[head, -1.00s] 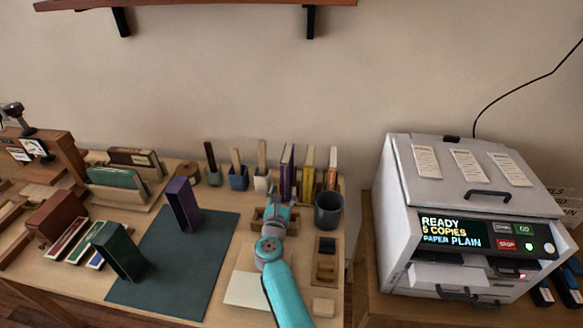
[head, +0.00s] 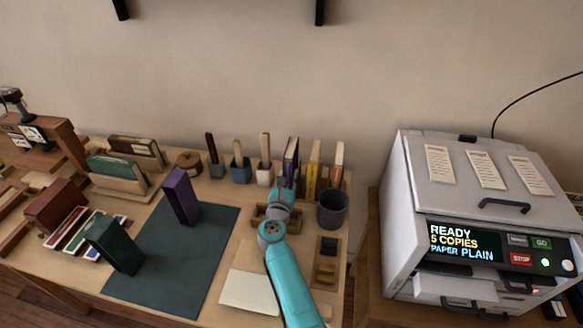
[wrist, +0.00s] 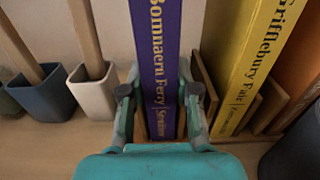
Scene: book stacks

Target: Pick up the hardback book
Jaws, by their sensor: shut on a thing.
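A purple hardback book (head: 291,152) with gold lettering stands upright in the row at the back of the table. In the wrist view its spine (wrist: 157,50) reads "Bomnaera Ferry". My gripper (wrist: 161,95) is shut on the lower part of this book, one finger on each side of the spine. In the head view my gripper (head: 284,186) is in front of the book and hides its lower part. I cannot tell whether the book's foot is clear of the table.
Wooden dividers stand close beside the purple book. Pots with upright sticks, including a white pot (head: 264,176), stand to the left. A dark grey cup (head: 332,209) is at the right. A green mat (head: 165,275) lies left of my arm. A large copier (head: 480,220) stands at the right.

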